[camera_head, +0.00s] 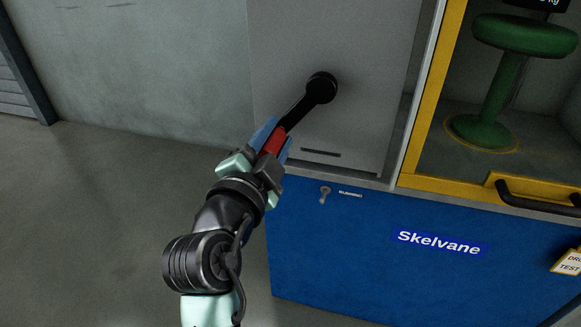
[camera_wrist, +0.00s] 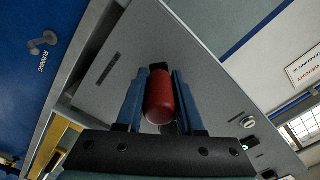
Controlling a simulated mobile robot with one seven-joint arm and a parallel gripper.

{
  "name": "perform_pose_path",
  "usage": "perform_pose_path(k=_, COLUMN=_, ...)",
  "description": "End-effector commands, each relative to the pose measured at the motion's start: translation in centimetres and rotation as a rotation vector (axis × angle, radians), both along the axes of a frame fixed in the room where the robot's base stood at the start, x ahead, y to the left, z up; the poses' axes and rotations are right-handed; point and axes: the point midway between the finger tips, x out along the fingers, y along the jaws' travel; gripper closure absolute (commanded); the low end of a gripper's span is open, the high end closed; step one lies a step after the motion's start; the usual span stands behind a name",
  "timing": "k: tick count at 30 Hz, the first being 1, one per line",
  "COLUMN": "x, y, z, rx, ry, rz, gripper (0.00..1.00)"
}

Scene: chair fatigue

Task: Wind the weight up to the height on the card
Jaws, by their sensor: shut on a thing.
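A black crank arm (camera_head: 304,104) stands out from a grey panel, turning about a round black hub (camera_head: 321,86). It slants down to the left to a red handle (camera_head: 273,142). My gripper (camera_head: 270,138) is shut on this red handle, with a blue finger on each side. In the wrist view the red handle (camera_wrist: 160,98) sits between the two blue fingers (camera_wrist: 158,100). No card with a height can be read; a sign with red lettering (camera_wrist: 305,68) at the right of the wrist view is only partly legible.
The grey panel (camera_head: 360,60) stands above a blue cabinet (camera_head: 340,245) marked Skelvane. At right, a yellow frame (camera_head: 425,110) encloses a green stool (camera_head: 500,85), with a black handle (camera_head: 535,200) below. Floor at left is clear.

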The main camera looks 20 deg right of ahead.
Motion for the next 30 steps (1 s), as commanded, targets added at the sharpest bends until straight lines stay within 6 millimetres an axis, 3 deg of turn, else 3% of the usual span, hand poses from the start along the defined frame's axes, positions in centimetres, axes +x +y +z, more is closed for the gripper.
perform_pose_path(k=4, x=0.8, y=1.4, z=0.9, rx=0.115, ry=-0.088, rz=0.015, gripper=1.0)
perform_pose_path(k=15, x=1.5, y=2.5, z=3.2, rx=0.32, ry=-0.225, rz=0.015, gripper=1.0)
perform_pose_path(k=30, x=1.7, y=2.8, z=4.3, rx=0.397, ry=-0.279, rz=0.013, gripper=1.0)
